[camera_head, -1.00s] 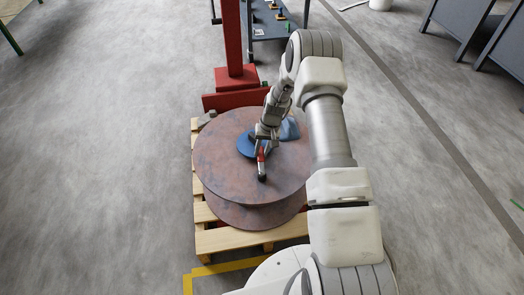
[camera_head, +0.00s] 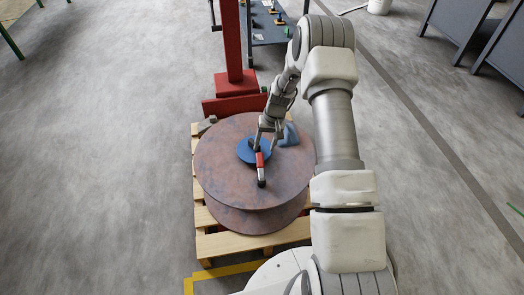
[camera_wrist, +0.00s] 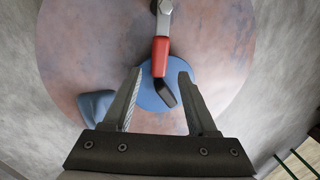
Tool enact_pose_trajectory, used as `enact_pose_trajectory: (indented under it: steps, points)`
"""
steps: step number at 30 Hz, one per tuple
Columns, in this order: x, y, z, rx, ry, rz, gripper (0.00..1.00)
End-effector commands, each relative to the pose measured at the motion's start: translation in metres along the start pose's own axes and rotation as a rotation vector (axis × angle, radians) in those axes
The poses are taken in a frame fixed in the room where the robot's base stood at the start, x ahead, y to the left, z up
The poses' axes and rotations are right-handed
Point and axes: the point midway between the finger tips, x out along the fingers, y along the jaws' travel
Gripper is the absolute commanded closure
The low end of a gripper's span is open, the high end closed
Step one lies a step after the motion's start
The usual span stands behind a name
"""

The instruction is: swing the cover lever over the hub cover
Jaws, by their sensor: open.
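The hub cover (camera_head: 246,153) sits at the reel's middle and is partly hidden by the lever and my gripper. My gripper (camera_wrist: 158,73) is open and empty, with one finger on each side of the lever's inner end. Its height above the lever is hard to tell.
The reel (camera_head: 222,170) lies flat on a wooden pallet (camera_head: 245,241). A blue-grey lump (camera_head: 290,135) sits on the reel, right of the cover. A red post (camera_head: 233,45) stands behind. A dark bench (camera_head: 268,30) is farther back. The floor at left is clear.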

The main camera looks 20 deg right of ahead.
Motion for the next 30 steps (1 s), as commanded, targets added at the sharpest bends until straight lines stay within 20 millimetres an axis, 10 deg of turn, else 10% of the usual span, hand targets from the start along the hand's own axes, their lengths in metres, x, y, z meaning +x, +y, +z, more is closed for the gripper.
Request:
enact_pose_trajectory:
  steps: [12, 26, 30]
  points:
    - [-0.091, 0.0, 0.0, 0.0, 0.002, 0.0, 0.42]
    - [-0.104, 0.0, 0.0, 0.0, 0.001, 0.0, 0.42]
    - [-0.102, 0.002, 0.0, 0.029, -0.003, -0.001, 0.65]
